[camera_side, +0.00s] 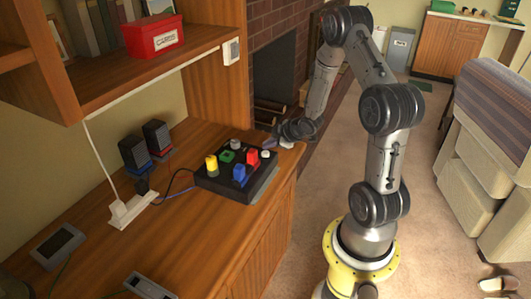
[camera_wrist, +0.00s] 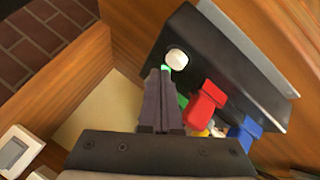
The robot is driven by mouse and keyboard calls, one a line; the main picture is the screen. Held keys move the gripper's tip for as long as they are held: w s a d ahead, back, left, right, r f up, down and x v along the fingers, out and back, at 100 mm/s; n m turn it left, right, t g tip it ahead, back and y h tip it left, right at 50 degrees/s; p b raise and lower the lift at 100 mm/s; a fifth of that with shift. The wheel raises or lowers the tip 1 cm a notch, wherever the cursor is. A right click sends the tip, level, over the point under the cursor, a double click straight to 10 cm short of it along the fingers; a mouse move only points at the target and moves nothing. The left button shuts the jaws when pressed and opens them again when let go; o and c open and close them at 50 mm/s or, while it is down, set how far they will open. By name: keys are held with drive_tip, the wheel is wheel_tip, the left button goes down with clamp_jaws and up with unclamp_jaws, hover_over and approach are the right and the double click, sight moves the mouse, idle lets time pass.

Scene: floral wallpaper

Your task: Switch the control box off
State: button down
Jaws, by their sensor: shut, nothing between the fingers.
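The control box (camera_side: 222,184) is black and lies on the wooden desk, with yellow, green, grey, red, blue and white controls on top. In the wrist view the box (camera_wrist: 225,62) is at the upper right. Its white round knob (camera_wrist: 176,58) is just beyond my fingertips, and it also shows in the side view (camera_side: 265,153). The red control (camera_wrist: 206,104) and blue control (camera_wrist: 245,131) are right of my fingers. My gripper (camera_wrist: 160,72) is shut and empty; in the side view it is at the box's far right end (camera_side: 273,144). A green spot shows by the fingertips; contact is unclear.
Two dark speakers (camera_side: 145,144) and a white power strip (camera_side: 131,209) with cables stand left of the box. A shelf with a red box (camera_side: 153,38) overhangs the desk's back.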

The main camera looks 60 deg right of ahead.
sight(268, 153)
drive_tip(key=shift+f, duration=0.35)
drive_tip(key=shift+f, duration=0.45)
idle(0.9)
drive_tip(key=shift+r, duration=0.9)
drive_tip(key=shift+r, duration=2.55)
drive_tip(key=shift+a, duration=0.1)
